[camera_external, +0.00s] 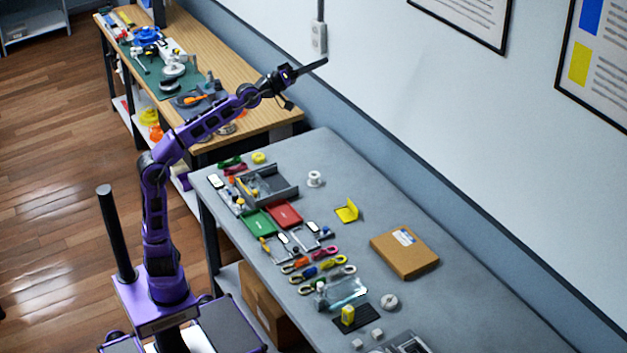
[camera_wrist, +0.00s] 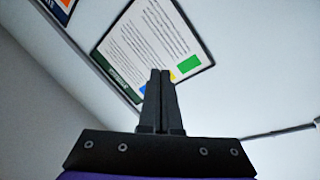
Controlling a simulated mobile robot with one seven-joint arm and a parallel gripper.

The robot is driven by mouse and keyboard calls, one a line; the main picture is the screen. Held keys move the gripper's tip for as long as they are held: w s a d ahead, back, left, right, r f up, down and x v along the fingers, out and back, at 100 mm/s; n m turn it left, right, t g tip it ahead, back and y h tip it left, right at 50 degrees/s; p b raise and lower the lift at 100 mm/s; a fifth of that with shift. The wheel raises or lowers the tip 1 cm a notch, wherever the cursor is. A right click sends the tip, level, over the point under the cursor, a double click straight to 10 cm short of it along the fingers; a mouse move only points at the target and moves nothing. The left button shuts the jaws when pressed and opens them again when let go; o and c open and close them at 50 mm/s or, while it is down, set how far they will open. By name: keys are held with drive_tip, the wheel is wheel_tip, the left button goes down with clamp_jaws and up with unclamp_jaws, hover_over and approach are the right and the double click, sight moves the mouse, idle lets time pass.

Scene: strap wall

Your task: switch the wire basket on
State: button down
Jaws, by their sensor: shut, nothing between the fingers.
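My gripper (camera_external: 322,64) is raised in front of the white wall, above the gap between the two tables. Its dark fingers are together and empty, as the wrist view also shows (camera_wrist: 161,78). A small light-grey box (camera_external: 319,37) with dark spots is on the wall at the end of a vertical conduit, just above my fingertips in the picture. I cannot tell if it is a switch or a socket, nor if my fingers touch it. I cannot make out a wire basket for certain in either view.
The grey table (camera_external: 450,300) holds a grey tray (camera_external: 290,190), red and green cases, straps and a cardboard box (camera_external: 404,252). A wooden workbench (camera_external: 205,55) with tools stands behind. Framed posters hang on the wall; one poster (camera_wrist: 150,45) fills the upper wrist view.

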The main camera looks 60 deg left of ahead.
drive_tip(key=w+d+f+m+g+h, duration=0.1)
drive_tip(key=w+d+f+g, duration=0.15)
drive_tip(key=f, duration=0.45)
drive_tip(key=w+d+f+m+g+h, duration=0.1)
drive_tip(key=d+f+g, duration=0.2)
drive_tip(key=f, duration=0.3)
drive_tip(key=m+g+y, duration=0.5)
drive_tip(key=g, duration=1)
hover_over(319, 283)
wheel_tip(319, 283, down, 37)
drive_tip(key=shift+f+p, duration=0.1)
drive_tip(key=shift+p, duration=0.2)
wheel_tip(319, 283, down, 14)
drive_tip(key=shift+b, duration=1.2)
